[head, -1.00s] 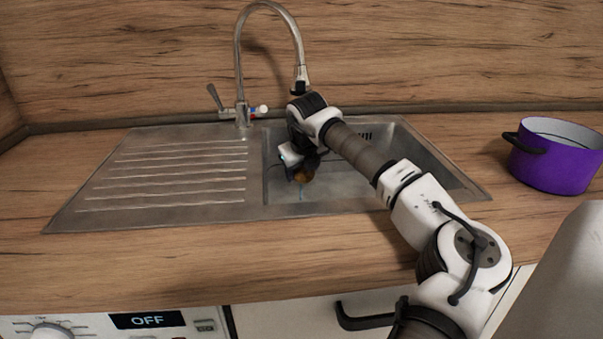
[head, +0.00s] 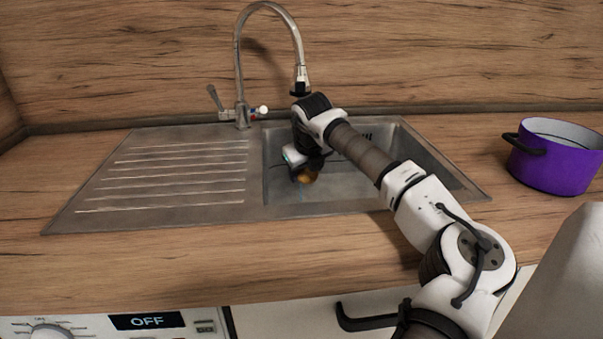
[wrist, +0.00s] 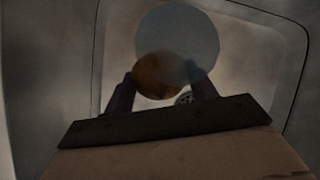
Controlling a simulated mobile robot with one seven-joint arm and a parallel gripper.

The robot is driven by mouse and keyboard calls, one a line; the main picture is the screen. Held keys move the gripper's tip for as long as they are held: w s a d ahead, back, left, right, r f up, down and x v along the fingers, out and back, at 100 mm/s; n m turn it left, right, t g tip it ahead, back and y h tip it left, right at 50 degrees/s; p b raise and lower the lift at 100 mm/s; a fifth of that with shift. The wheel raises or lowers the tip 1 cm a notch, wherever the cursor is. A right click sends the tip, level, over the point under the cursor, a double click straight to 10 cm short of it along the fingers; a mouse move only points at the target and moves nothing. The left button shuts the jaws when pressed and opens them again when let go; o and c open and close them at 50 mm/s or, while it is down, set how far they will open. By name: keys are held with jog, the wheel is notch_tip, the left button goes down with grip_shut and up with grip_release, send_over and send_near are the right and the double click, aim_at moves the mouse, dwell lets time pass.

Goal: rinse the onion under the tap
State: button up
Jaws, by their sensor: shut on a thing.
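The brown onion (head: 309,176) is low in the sink basin (head: 278,205), held between the fingers of my gripper (head: 304,174). In the wrist view the onion (wrist: 158,74) sits between both dark fingertips (wrist: 160,82). A pale, see-through round shape (wrist: 178,35) overlaps its upper right there; I cannot tell for sure whether it is water. The tall curved tap (head: 237,60) stands behind the sink, its spout head (head: 300,78) pointing down above my wrist. A faint bluish streak shows just below the onion. My wrist hides part of the basin.
The ribbed drainboard (head: 165,175) left of the basin is bare. A purple pot (head: 556,168) stands on the counter to the right. The wooden splashback (head: 420,50) closes off the back.

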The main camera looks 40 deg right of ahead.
jog(key=shift+w+a, duration=0.1)
jog(key=shift+a, duration=0.05)
jog(key=shift+w+a, duration=0.2)
jog(key=shift+a, duration=0.15)
jog(key=shift+d, duration=0.1)
jog(key=shift+s+d, duration=0.3)
jog(key=shift+d, duration=0.1)
jog(key=shift+s+a+b, duration=0.1)
jog(key=shift+s+b, duration=0.15)
jog(key=shift+b, duration=0.1)
jog(key=s+a+b, duration=0.4)
jog(key=s, duration=0.2)
dwell(0.5)
jog(key=shift+s+a+r, duration=0.1)
jog(key=shift+s+a, duration=0.05)
jog(key=shift+s, duration=0.05)
dwell(0.9)
